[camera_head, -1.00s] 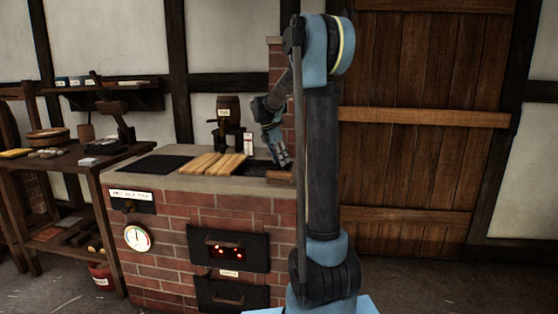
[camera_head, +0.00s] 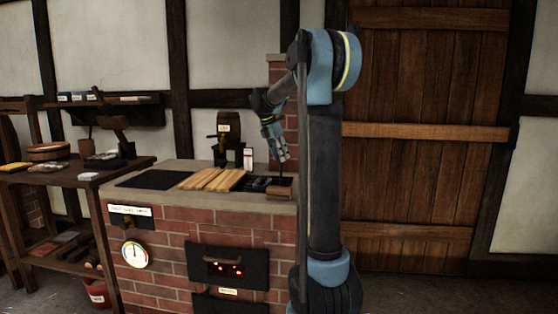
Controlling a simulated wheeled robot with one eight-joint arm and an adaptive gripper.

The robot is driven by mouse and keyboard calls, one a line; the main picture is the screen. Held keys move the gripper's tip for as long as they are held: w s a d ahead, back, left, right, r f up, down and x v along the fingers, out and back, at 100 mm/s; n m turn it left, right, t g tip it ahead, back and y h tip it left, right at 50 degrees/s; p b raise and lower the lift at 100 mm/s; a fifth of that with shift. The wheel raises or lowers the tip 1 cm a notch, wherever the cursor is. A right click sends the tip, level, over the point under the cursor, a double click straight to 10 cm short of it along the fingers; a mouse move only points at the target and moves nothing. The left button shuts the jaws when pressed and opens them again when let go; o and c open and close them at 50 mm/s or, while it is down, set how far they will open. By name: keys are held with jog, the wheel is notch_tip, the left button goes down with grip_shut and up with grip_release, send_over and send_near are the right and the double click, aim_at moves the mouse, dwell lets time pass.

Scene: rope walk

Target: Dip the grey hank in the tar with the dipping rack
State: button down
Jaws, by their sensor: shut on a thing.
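My gripper (camera_head: 284,156) is above the back right of the brick hearth's top, pointing down. It is shut on a thin dark upright piece (camera_head: 283,170), which looks like the handle of the dipping rack. Below it, dark grey bars or bundles (camera_head: 259,184) show at the dark opening in the hearth top, seemingly part of the rack. I cannot tell the grey hank apart from them at this size. The tar's surface is not clear to see. A small brown wooden block (camera_head: 279,192) is at the opening's front right.
Pale wooden boards (camera_head: 212,180) lie left of the opening, beside a dark plate (camera_head: 155,179). A small barrel (camera_head: 229,130) and a labelled white item (camera_head: 248,157) stand behind. The brick hearth (camera_head: 175,228) has a gauge (camera_head: 135,254). A cluttered workbench (camera_head: 62,178) stands at left.

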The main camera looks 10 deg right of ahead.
jog(key=shift+w+a+r, duration=0.1)
jog(key=shift+w, duration=0.1)
jog(key=c, duration=1.1)
grip_release()
jog(key=shift+s, duration=0.1)
jog(key=v, duration=1.1)
jog(key=shift+a+r, duration=0.2)
jog(key=shift+r, duration=0.15)
